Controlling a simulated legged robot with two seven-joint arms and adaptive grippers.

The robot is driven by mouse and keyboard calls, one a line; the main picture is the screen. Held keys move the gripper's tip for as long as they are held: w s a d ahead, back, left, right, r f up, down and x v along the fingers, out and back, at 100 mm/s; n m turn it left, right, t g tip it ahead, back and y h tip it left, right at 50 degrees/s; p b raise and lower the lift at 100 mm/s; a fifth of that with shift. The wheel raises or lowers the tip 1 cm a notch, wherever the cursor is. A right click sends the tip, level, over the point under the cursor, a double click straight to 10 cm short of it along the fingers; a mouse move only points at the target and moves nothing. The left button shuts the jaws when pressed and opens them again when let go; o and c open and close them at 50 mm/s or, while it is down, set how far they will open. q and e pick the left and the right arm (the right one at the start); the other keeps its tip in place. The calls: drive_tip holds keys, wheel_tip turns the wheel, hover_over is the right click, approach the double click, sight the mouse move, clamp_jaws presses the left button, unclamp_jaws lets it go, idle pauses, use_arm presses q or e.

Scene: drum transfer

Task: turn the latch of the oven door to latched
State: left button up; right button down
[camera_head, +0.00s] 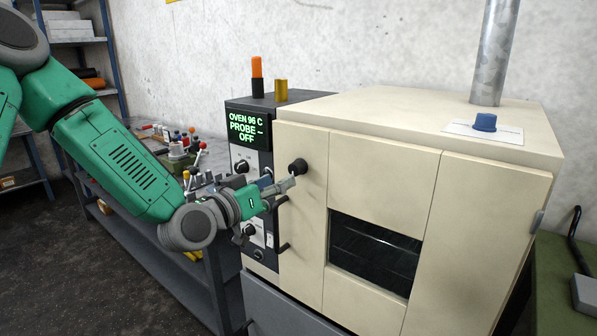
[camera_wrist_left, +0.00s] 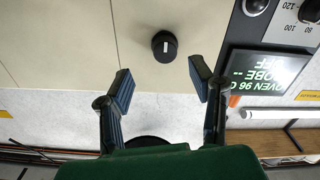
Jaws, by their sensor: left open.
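The oven door (camera_head: 381,178) is beige, looks closed and has a dark window. A round black knob (camera_head: 298,166), which appears to be the latch, sits at its upper left. In the left wrist view the knob (camera_wrist_left: 165,46) shows a white mark running roughly up and down the picture. My left gripper (camera_head: 288,184) is at the door's left side, close to the knob. In the wrist view its two fingers (camera_wrist_left: 161,78) are spread apart with nothing between them, and the knob appears beyond the tips, apart from them. My right gripper is not in view.
A control panel (camera_head: 249,183) with dials and a green display (camera_head: 247,129) reading OVEN 96 C, PROBE, OFF stands left of the door. A black handle (camera_head: 281,226) sticks out below my gripper. A bench (camera_head: 130,215) with small tools lies left. A metal pipe (camera_head: 494,50) rises behind.

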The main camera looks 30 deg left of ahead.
sight(292, 172)
use_arm(q)
drive_tip(key=w, duration=0.3)
drive_tip(key=w+a, duration=0.1)
drive_tip(key=w, duration=0.2)
drive_tip(key=shift+w+a+f+p, duration=0.1)
drive_tip(key=shift+w+f+p, duration=0.1)
drive_tip(key=shift+p, duration=0.1)
drive_tip(key=shift+w+d, duration=0.35)
drive_tip(key=shift+w, duration=0.2)
drive_tip(key=shift+w+d+r, duration=0.1)
drive_tip(key=shift+d+r, duration=0.1)
drive_tip(key=shift+d, duration=0.35)
drive_tip(key=shift+a, duration=0.1)
drive_tip(key=c, duration=0.9)
drive_tip(key=shift+a, duration=0.2)
clamp_jaws()
drive_tip(key=shift+a+f, duration=0.15)
drive_tip(key=shift+a, duration=0.1)
drive_tip(key=shift+d, duration=0.1)
